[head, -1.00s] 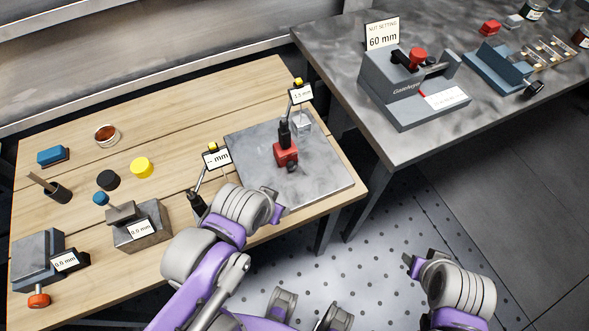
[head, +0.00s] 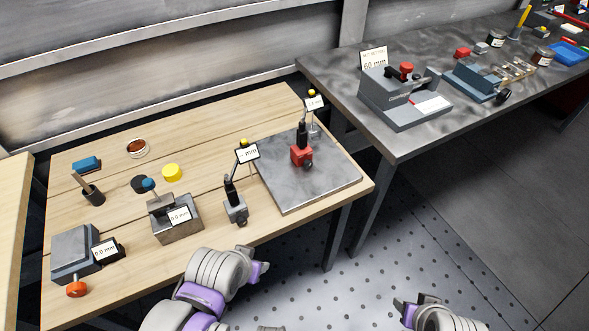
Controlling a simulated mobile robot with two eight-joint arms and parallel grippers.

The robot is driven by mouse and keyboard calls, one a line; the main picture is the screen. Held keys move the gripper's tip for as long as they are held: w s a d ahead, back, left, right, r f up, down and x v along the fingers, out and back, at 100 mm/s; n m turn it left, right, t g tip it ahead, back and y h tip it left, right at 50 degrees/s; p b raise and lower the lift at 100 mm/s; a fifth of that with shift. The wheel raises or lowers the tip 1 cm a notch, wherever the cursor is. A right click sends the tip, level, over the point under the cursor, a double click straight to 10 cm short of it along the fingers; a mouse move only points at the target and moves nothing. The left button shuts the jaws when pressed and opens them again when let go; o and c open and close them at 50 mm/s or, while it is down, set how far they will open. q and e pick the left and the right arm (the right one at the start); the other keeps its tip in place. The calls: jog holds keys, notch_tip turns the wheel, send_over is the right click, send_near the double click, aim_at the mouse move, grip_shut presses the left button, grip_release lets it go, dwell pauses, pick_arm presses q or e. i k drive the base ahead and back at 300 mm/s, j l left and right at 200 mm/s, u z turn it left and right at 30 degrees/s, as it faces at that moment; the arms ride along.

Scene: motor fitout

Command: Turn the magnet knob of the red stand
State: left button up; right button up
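The red stand (head: 301,155) stands on a grey steel plate on the wooden bench. A black clamp post rises from it to an arm with a small display card (head: 315,102). A dark round knob (head: 308,164) shows low on the front of its red base. My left gripper (head: 257,272) is in front of the bench edge, well below and left of the red stand, touching nothing visible. My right gripper (head: 403,308) is over the floor at lower right, far from the stand. Both are too small and turned to show the finger gap.
Gauge blocks, a vise-like block (head: 77,252) and pots are further left. A second, dark bench (head: 420,140) holds a grey fixture. Perforated floor between is clear.

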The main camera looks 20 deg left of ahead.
aim_at(307, 164)
jog(key=u, duration=2.05)
jog(key=l+u, duration=0.1)
jog(key=u, duration=0.65)
jog(key=k+l+u, duration=0.1)
jog(key=u, duration=0.25)
jog(key=k+l, duration=0.85)
jog(key=l, duration=0.25)
jog(key=k+l, duration=0.15)
jog(key=l, duration=0.25)
jog(key=k+l, duration=0.2)
jog(key=l, duration=0.2)
